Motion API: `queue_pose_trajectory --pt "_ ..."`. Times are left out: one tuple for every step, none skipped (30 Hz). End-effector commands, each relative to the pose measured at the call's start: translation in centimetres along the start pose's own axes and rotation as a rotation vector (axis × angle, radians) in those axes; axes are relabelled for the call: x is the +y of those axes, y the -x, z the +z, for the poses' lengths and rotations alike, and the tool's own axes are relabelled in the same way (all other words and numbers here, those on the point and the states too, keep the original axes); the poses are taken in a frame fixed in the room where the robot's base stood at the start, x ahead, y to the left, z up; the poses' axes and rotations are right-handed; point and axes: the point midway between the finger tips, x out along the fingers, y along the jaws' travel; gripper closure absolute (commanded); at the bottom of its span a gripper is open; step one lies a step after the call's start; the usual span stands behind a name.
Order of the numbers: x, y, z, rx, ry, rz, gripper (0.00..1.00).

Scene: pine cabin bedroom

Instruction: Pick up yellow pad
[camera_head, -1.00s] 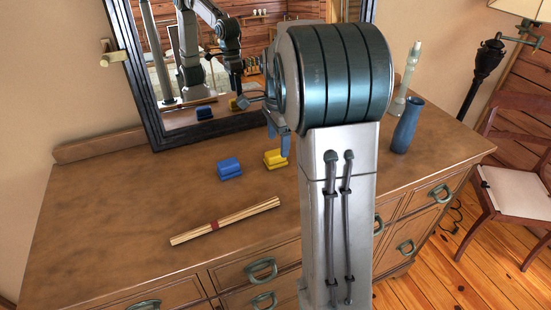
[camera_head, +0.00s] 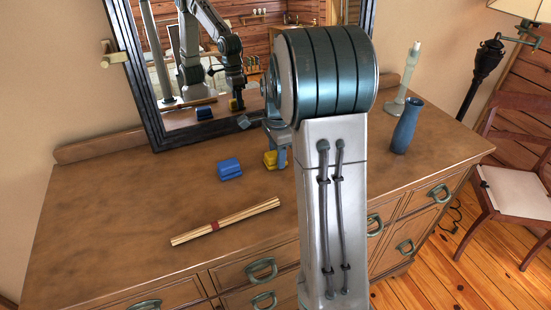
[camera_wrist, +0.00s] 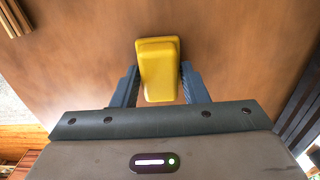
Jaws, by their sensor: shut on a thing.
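The yellow pad (camera_wrist: 159,70) is between the two fingers of my gripper (camera_wrist: 160,88) in the wrist view, with a finger against each side. My gripper is shut on it. In the head view the yellow pad (camera_head: 270,159) shows on the dresser top, partly hidden by my gripper (camera_head: 279,158), which points down at it. I cannot tell any gap between the pad and the dresser top.
A blue pad (camera_head: 230,169) lies just left on the dresser top (camera_head: 120,210). A tied bundle of sticks (camera_head: 225,221) lies nearer the front. A framed mirror (camera_head: 148,90) stands behind. A blue vase (camera_head: 407,126) and a pale candlestick (camera_head: 408,75) stand at the right.

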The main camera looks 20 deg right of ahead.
Motion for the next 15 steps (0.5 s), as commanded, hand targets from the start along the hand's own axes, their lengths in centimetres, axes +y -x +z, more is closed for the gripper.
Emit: queue_pose_trajectory --pt "0.0 0.0 0.0 0.0 0.0 0.0 0.86" --pt "0.0 0.0 0.0 0.0 0.0 0.0 0.86" --pt "0.0 0.0 0.0 0.0 0.0 0.0 0.86" --pt "0.0 0.1 0.0 0.0 0.0 0.0 0.86" --pt "0.0 0.1 0.0 0.0 0.0 -0.001 0.86" --pt "0.0 0.3 0.0 0.0 0.0 -0.002 0.86" --pt "-0.1 0.5 0.0 0.001 0.0 -0.002 0.86" --pt "-0.1 0.8 0.0 0.001 0.0 -0.003 0.86" --pt "-0.1 1.2 0.0 0.001 0.001 -0.003 0.86" --pt "-0.1 1.7 0.0 0.001 0.001 -0.005 0.86" --pt "-0.1 2.2 0.0 0.001 0.001 -0.005 0.86" --pt "-0.1 3.0 0.0 0.002 0.001 -0.006 0.86" --pt "-0.1 3.6 0.0 0.002 0.001 -0.005 0.86" --pt "-0.1 4.3 0.0 0.002 0.001 -0.007 0.86" --pt "0.4 4.7 -0.9 0.002 -0.005 -0.004 0.86"
